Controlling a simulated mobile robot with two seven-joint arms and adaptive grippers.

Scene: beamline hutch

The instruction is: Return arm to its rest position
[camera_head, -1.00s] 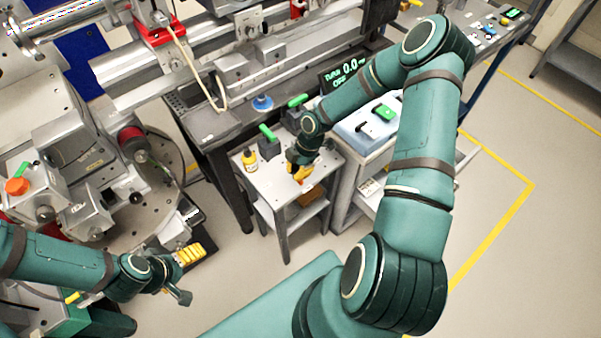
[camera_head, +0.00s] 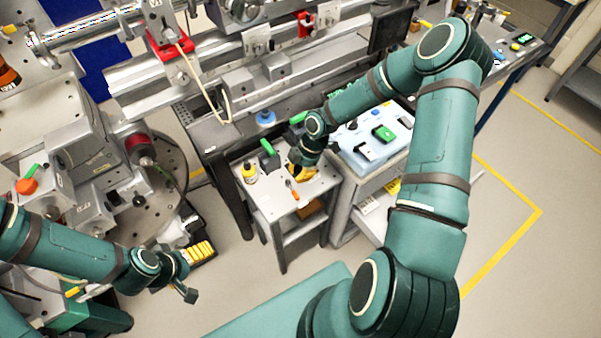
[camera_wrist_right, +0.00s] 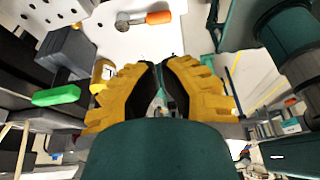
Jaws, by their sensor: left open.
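My right gripper (camera_head: 302,168) is over the small white side table (camera_head: 262,196), at its back right part. In the right wrist view its yellow ribbed fingers (camera_wrist_right: 162,62) have their tips close together with a narrow gap. I see nothing held between them, and how far they are open is unclear. An orange-handled tool (camera_head: 293,190) lies on the table, apart from the fingers; it also shows in the right wrist view (camera_wrist_right: 150,19).
A yellow bottle (camera_head: 249,174) and a green-topped dark block (camera_head: 269,157) stand on the side table, left of my right gripper. A cart with a pale blue top (camera_head: 350,150) is close on its right. The rail bench (camera_head: 215,130) is behind. Open floor lies to the right.

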